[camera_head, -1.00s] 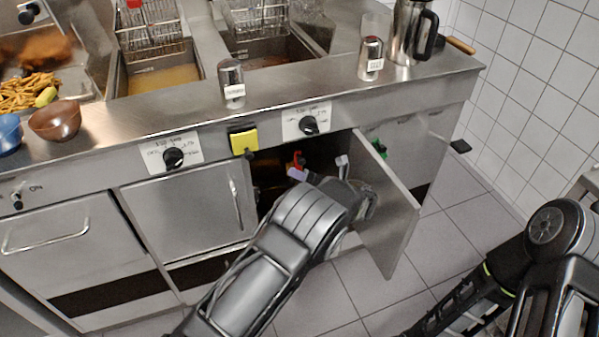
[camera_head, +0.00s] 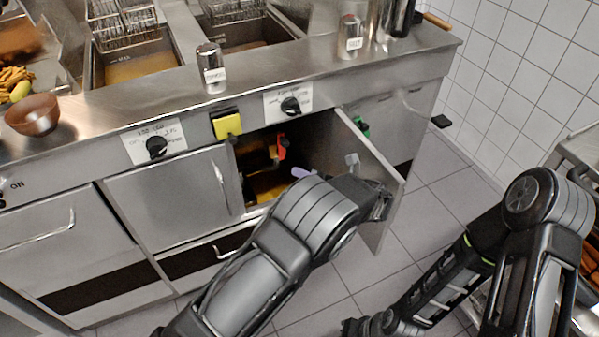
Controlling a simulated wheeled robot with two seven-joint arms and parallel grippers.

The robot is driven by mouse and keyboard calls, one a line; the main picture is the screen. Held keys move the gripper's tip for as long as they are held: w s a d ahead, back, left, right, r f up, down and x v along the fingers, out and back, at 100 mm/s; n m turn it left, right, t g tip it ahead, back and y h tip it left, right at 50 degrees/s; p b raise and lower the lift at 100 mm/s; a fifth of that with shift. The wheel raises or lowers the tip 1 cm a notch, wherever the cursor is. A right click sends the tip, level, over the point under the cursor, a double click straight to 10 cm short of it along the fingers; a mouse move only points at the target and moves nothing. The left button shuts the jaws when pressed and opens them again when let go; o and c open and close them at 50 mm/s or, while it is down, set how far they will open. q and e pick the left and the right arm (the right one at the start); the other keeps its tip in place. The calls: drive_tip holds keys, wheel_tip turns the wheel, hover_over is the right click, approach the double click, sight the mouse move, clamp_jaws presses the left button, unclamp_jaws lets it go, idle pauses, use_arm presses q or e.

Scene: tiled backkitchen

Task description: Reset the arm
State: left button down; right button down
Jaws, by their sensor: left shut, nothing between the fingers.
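My left arm reaches up from the bottom of the head view. Its gripper (camera_head: 377,203) is at the open cabinet door (camera_head: 372,172), near the door's lower inner side. It is shut and empty. The wrist hides most of the fingers, and I cannot tell whether they touch the door. A small purple piece (camera_head: 301,173) shows just above the wrist. My right arm is folded at the right and runs down to the bottom edge. I cannot make out its gripper.
The fryer counter (camera_head: 270,86) runs above the cabinets. The open cabinet holds a red-handled valve (camera_head: 281,147). A metal shaker (camera_head: 211,68) and a brown bowl (camera_head: 32,115) stand on the counter. Tiled floor (camera_head: 440,195) is clear right of the door. A rack (camera_head: 580,160) stands at the right edge.

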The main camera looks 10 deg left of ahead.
use_arm(q)
drive_tip(key=s+a+f+n+g+h, duration=0.2)
drive_tip(key=s+a+f+n+g, duration=0.1)
drive_tip(key=s+f, duration=0.4)
drive_tip(key=s+a+f+n+g+h, duration=0.25)
drive_tip(key=s+f+n+g, duration=0.2)
drive_tip(key=f, duration=0.55)
drive_tip(key=s+d+f+n+g+h, duration=0.15)
drive_tip(key=s+f+n+h, duration=0.35)
drive_tip(key=s, duration=0.7)
drive_tip(key=s+d+n+g+h, duration=0.1)
drive_tip(key=s+d+n+h, duration=0.4)
drive_tip(key=s+n, duration=0.8)
wheel_tip(320, 180, up, 14)
drive_tip(key=n+t+p, duration=0.2)
drive_tip(key=n+p, duration=0.9)
drive_tip(key=p, duration=0.1)
drive_tip(key=shift+a+f+h, duration=0.15)
drive_tip(key=shift+a+h, duration=0.1)
drive_tip(key=shift+h, duration=0.1)
